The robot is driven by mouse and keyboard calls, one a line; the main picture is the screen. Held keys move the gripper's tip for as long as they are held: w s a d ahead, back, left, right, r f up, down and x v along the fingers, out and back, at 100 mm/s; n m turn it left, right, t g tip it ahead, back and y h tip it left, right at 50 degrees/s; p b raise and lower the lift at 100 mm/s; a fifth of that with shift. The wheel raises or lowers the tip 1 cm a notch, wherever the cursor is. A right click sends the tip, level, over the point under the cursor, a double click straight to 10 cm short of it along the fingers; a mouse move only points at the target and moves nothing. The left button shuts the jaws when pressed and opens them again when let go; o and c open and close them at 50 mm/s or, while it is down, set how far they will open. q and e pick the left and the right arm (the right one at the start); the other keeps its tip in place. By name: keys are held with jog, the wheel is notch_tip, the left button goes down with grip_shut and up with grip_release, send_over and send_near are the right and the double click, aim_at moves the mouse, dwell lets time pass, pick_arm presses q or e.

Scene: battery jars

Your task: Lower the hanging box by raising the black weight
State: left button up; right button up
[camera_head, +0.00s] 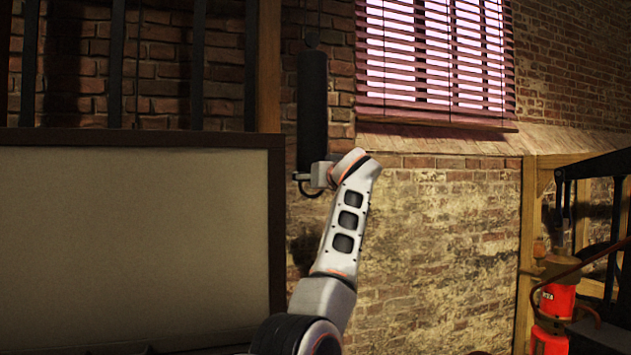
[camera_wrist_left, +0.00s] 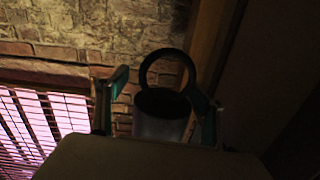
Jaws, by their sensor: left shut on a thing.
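The black weight (camera_head: 312,105) is a long dark cylinder hanging upright in front of the brick wall, left of the window. A thin line runs up from its top. My left gripper (camera_head: 318,175) is at its lower end, and a dark ring (camera_head: 306,190) shows there. In the left wrist view, a dark ring (camera_wrist_left: 165,51) and a dark round end stand between the two fingers of my left gripper (camera_wrist_left: 160,98). The gripper is shut on the weight; the exact contact is too dark to see. I cannot make out the hanging box. My right gripper is out of view.
A large pale panel (camera_head: 130,240) with a dark frame fills the left, close beside the weight. A window with blinds (camera_head: 435,60) is above right. A wooden frame (camera_head: 527,250) and a red object (camera_head: 556,301) stand at the right.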

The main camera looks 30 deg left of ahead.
pick_arm(q)
jog(key=shift+s+d+r, duration=0.25)
jog(key=shift+s+r, duration=0.05)
jog(key=shift+r, duration=0.4)
jog(key=shift+d+f+b, duration=0.25)
jog(key=shift+f+b, duration=0.05)
jog(key=shift+b, duration=0.25)
jog(key=b+v, duration=0.3)
jog(key=v, duration=0.5)
jog(key=shift+f+b, duration=0.35)
jog(key=shift+f, duration=0.15)
jog(key=shift+d, duration=0.1)
jog(key=shift+p, duration=0.4)
